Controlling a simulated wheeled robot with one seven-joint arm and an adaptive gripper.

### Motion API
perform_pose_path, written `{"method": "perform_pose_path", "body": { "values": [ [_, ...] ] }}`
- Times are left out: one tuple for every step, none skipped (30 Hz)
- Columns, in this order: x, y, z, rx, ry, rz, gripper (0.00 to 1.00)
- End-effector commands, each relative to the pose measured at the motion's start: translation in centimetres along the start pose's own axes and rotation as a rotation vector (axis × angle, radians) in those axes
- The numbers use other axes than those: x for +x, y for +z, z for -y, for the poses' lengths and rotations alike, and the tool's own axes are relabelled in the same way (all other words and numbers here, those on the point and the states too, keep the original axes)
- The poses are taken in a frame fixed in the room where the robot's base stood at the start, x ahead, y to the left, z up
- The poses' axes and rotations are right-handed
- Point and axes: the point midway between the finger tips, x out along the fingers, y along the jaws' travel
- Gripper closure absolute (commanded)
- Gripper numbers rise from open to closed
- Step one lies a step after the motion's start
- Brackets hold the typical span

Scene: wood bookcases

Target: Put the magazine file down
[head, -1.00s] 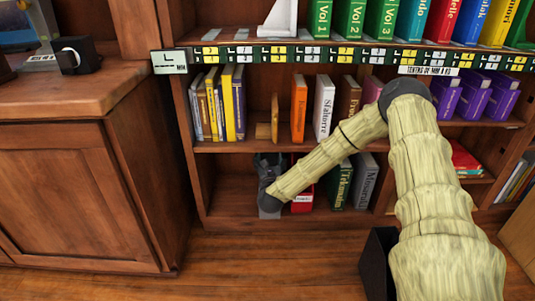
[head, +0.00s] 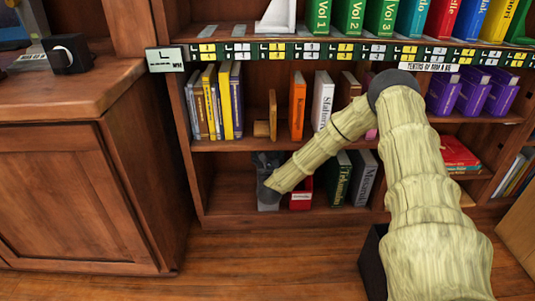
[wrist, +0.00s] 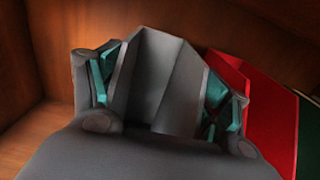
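A grey magazine file (wrist: 144,75) stands between the two teal-padded fingers of my gripper (wrist: 162,82) in the wrist view, with a pad against each side. In the head view my gripper (head: 266,178) is low inside the left part of the bottom shelf. A light grey bit of the magazine file (head: 268,206) shows beneath it, at the level of the shelf floor. My gripper hides most of the file there. I cannot tell whether its base fully rests on the wood.
A red file (head: 301,198) with a white label stands just right of the grey one. A green book (head: 339,182) and a grey book (head: 366,180) stand further right. The shelf floor (head: 228,195) to the left is free. The middle shelf (head: 240,145) is close above.

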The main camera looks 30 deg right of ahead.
Motion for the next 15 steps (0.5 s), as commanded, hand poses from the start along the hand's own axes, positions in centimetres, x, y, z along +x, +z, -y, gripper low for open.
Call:
{"method": "perform_pose_path", "body": {
  "values": [
    [0.01,0.0,0.13,0.0,-0.001,-0.001,0.14],
    [0.01,0.0,0.14,0.0,-0.001,-0.001,0.08],
    [0.01,-0.01,0.14,0.0,-0.001,-0.001,0.03],
    [0.01,0.0,0.13,0.0,-0.001,-0.001,0.03],
    [0.01,0.0,0.13,0.0,-0.001,-0.001,0.03],
    [0.01,0.0,0.13,0.0,-0.001,0.0,0.03],
    [0.01,0.01,0.12,0.0,-0.001,0.0,0.03],
    [0.01,0.01,0.12,0.0,-0.001,0.0,0.03],
    [0.01,0.01,0.12,0.0,-0.001,0.0,0.03],
    [0.01,0.0,0.12,0.0,-0.001,0.0,0.03],
    [0.01,0.0,0.12,0.0,-0.001,0.0,0.03],
    [0.0,0.01,0.12,0.0,-0.001,0.0,0.03],
    [0.0,0.02,0.11,0.0,-0.001,0.0,0.03],
    [0.01,0.07,0.11,0.0,-0.001,0.0,0.03],
    [0.01,0.17,0.11,0.0,-0.001,0.0,0.03]
  ]
}}
